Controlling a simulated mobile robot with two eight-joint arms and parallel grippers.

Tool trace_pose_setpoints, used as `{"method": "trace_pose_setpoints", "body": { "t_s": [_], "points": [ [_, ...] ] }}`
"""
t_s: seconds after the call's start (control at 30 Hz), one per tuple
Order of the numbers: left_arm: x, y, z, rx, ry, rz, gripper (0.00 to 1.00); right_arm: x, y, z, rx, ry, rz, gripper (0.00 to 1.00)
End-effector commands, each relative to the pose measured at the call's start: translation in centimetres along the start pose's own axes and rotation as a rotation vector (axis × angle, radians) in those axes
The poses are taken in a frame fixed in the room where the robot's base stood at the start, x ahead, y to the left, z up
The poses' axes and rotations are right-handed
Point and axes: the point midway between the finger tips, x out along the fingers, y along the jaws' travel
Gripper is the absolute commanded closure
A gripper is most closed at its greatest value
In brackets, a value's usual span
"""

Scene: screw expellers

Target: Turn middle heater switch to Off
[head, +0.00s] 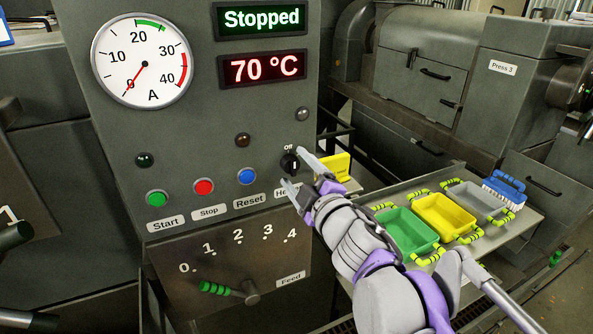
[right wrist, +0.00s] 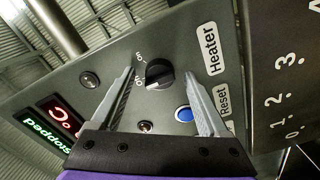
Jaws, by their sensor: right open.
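The heater switch (head: 290,162) is a small black rotary knob at the right edge of the grey control panel, with "Off" printed above it and a partly covered "Heater" label below. In the right wrist view the knob (right wrist: 159,73) shows between the two fingers, with a gap on each side. My right gripper (head: 292,168) is open, with one fingertip above and one below the knob in the head view. Whether the fingers reach around the knob in depth is unclear. My left gripper is not in view.
The panel holds a display reading "Stopped" (head: 262,19), a "70 °C" display (head: 263,68), a round gauge (head: 142,60), and green, red and blue (head: 247,176) buttons. A feed lever (head: 228,291) sits below. Trays, including a green one (head: 405,232), stand right behind my arm.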

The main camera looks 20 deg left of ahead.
Motion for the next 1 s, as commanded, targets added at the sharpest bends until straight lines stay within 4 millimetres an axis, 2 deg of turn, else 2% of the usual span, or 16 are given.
{"method": "trace_pose_setpoints", "body": {
  "t_s": [0.5,0.7,1.0],
  "points": [
    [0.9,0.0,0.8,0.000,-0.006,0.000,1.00,-8.7,-0.1,0.1,0.000,-0.001,0.000,0.22],
    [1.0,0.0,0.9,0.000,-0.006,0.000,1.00,-10.3,-0.1,0.1,-0.002,-0.001,0.000,0.22],
    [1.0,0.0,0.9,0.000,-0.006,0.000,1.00,-10.4,0.0,0.0,-0.001,0.000,0.000,0.22]
  ]
}}
